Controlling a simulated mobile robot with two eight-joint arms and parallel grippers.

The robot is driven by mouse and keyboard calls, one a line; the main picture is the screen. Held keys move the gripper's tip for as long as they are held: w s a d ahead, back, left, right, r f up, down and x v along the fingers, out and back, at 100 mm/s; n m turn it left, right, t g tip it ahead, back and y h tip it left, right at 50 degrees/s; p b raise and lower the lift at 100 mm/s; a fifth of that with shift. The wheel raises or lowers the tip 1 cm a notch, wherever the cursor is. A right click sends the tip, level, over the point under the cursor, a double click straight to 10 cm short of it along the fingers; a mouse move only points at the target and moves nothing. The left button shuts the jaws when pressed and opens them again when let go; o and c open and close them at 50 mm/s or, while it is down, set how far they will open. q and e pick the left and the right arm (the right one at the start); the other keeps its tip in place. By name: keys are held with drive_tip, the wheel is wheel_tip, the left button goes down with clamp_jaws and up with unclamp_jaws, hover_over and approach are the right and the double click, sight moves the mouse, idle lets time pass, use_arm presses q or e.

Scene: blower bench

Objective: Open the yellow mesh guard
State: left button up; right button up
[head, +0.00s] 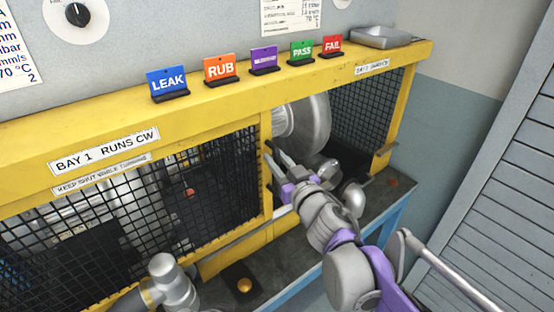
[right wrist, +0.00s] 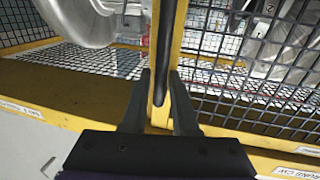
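The yellow mesh guard (head: 200,190), a black grid with a yellow edge, covers the front of the left bay in the head view. Its grid also shows at right in the right wrist view (right wrist: 270,90). A dark upright bar (right wrist: 166,45) runs along the yellow post (right wrist: 160,115) at its edge. My right gripper (head: 274,158) is at this post. In the right wrist view its fingers (right wrist: 160,75) stand apart, one on each side of the bar, with a gap; I cannot tell whether they touch it.
A grey round blower housing (head: 305,122) shows uncovered in the right bay, with more mesh (head: 365,108) to its right. Several coloured signs, such as LEAK (head: 167,82), and a grey tray (head: 380,38) stand on the yellow top beam (head: 225,107). A brass-coloured button (head: 244,285) is on the bench below.

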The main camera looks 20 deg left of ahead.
clamp_jaws()
idle(1.1)
